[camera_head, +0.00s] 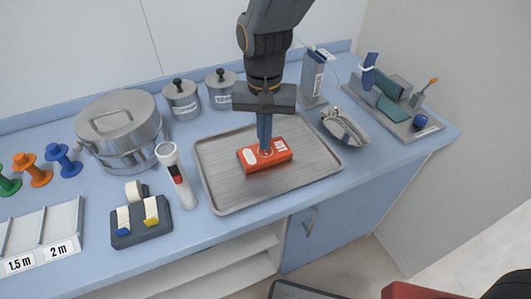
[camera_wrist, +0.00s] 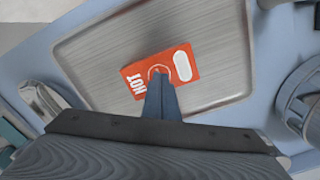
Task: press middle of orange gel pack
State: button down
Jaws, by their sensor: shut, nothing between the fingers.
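The orange gel pack (camera_head: 279,155) lies flat on the metal tray (camera_head: 230,194), with white lettering that reads HOT at one end and a white oval at the other. My gripper (camera_head: 265,150) points down over the middle of the pack, its fingers closed together. In the wrist view the fingertips (camera_wrist: 162,78) overlap a white ring near the centre of the pack (camera_wrist: 182,64). I cannot tell for sure whether the tips touch the pack. They hide part of its middle.
A flashlight (camera_head: 176,175) and a tape holder (camera_head: 141,228) stand left of the tray. A large steel pot (camera_head: 120,130) and two lidded canisters stand behind. A kidney dish (camera_head: 345,127) and a grey box (camera_head: 314,80) are right of the tray. The tray is otherwise clear.

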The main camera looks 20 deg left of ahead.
jog(key=shift+f, duration=0.65)
dwell(0.5)
notch_tip(320, 180, up, 7)
jog(key=p, duration=0.5)
jog(key=shift+p, duration=0.4)
dwell(0.4)
jog(key=w+d+m+b, duration=0.1)
jog(key=w+d+b, duration=0.15)
jog(key=d, duration=1.65)
jog(key=s+d, duration=0.2)
jog(key=d, duration=0.5)
jog(key=s+d+f+m+t+b, duration=0.1)
jog(key=s+d, duration=0.2)
jog(key=d, duration=0.4)
jog(key=shift+s+d+f, duration=0.2)
jog(key=shift+d+f, duration=0.05)
jog(key=shift+d, duration=0.05)
